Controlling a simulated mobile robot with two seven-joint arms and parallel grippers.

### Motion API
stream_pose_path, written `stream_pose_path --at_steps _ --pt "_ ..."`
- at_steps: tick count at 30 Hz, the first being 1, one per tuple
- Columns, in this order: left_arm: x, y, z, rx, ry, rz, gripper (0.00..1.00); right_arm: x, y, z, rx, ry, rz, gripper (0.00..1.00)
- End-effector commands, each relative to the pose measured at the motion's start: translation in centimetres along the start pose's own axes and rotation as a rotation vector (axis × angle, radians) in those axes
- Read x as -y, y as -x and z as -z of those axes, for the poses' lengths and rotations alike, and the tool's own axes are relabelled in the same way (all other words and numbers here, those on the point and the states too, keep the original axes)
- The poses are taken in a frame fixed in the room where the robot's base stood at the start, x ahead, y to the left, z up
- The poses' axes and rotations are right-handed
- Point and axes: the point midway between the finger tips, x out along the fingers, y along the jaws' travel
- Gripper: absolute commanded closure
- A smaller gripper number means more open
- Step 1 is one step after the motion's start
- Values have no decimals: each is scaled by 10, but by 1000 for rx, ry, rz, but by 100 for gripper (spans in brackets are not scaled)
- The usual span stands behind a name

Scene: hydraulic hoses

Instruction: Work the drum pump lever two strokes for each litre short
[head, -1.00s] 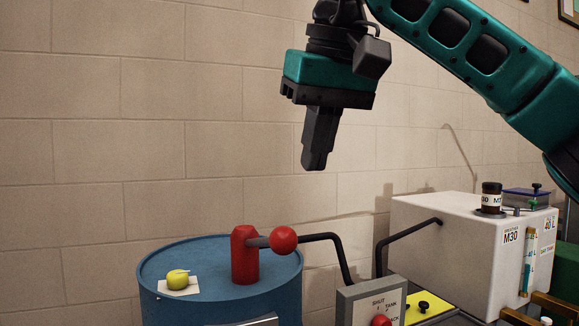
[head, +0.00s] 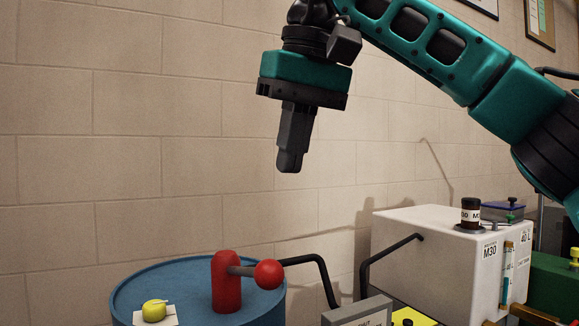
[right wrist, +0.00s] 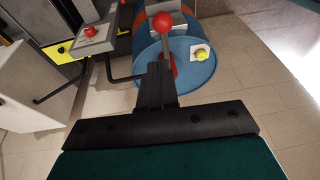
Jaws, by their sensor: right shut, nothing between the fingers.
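The blue drum (head: 140,292) stands at the bottom of the head view. On its top is the red drum pump (head: 226,283), with a grey lever ending in a red ball (head: 268,274) that points right. My right gripper (head: 289,170) is shut and empty, in the air well above the drum. In the right wrist view, the shut fingers (right wrist: 156,105) point toward the drum, and the red ball (right wrist: 162,22) shows beyond them. The white tank (head: 425,250) marked M30 has a sight gauge (head: 507,272) on its front; its level is too small to read. My left gripper does not show.
A yellow cap (head: 154,310) lies on a white pad on the drum. A black hose (head: 318,268) leaves the pump, and another (head: 375,262) enters the tank. A grey valve box (head: 358,314) stands between them. Air above the drum is clear.

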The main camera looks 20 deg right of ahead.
Motion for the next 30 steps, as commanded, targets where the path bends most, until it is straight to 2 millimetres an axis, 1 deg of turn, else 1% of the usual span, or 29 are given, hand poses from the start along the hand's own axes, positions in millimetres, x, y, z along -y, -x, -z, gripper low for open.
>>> stream_pose_path --at_steps 1,3,6,9,13,19,30 --pt "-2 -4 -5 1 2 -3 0 -1 -15 -1 3 0 -1 100" --pt "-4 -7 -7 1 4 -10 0 -1 -32 -2 4 1 -2 100" --pt "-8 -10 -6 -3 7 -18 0 -1 -53 -2 3 1 -1 100" --pt "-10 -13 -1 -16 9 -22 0 -1 -73 -1 2 1 -1 100" --pt "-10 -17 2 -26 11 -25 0 2 -93 -7 1 1 -1 100" --pt "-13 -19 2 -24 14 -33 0 4 -109 -12 -1 -1 0 100" --pt "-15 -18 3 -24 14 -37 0 5 -111 -12 -2 0 1 100"
